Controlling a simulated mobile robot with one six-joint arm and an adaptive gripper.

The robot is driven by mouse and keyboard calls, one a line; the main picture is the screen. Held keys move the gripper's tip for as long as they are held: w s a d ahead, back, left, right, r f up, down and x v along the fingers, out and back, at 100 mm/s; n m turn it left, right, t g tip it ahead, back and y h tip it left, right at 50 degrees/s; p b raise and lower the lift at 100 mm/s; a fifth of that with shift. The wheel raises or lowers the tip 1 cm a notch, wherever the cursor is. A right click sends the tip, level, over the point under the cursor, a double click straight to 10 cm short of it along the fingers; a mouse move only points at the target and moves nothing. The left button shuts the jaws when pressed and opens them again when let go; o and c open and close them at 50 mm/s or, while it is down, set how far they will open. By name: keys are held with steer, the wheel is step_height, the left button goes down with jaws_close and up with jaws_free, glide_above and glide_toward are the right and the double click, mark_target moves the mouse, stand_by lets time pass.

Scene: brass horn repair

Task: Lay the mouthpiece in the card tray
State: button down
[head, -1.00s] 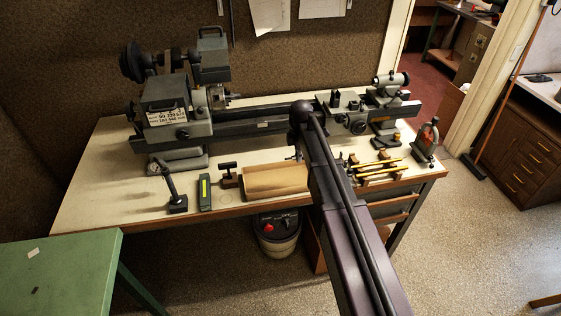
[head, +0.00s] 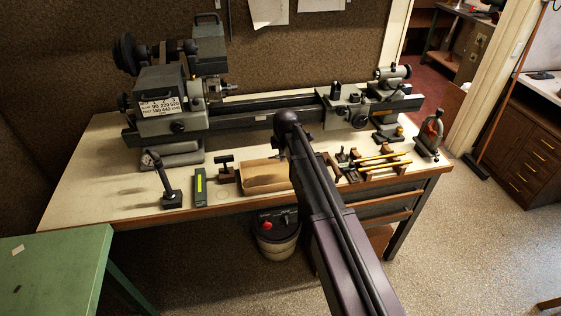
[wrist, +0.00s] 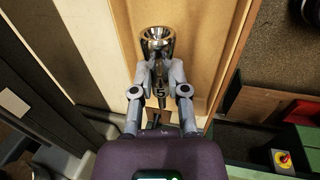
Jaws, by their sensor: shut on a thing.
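The mouthpiece (wrist: 157,39) is shiny silver metal with a round, cup-shaped rim. In the wrist view my gripper (wrist: 158,75) is shut on it, with a finger on either side below the cup. The cup points away from the wrist. Behind the mouthpiece is a shallow tan surface with raised edges (wrist: 207,70), which looks like the card tray. I cannot tell whether the mouthpiece touches it.
A lathe (head: 172,103) runs along the back of the bench (head: 90,190). A green table (head: 60,265) stands at front left. Bare bench top shows at the left.

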mark_target(280, 175)
steer(key=shift+w+a+f, duration=0.1)
steer(key=shift+a+f, duration=0.1)
stand_by(0.4)
steer(key=shift+f+b, duration=3.75)
steer(key=shift+b, duration=0.05)
steer(key=shift+f+b, duration=0.65)
steer(key=c, duration=0.6)
jaws_free()
steer(key=shift+o, duration=0.2)
steer(key=o, duration=0.6)
steer(key=shift+c, duration=0.2)
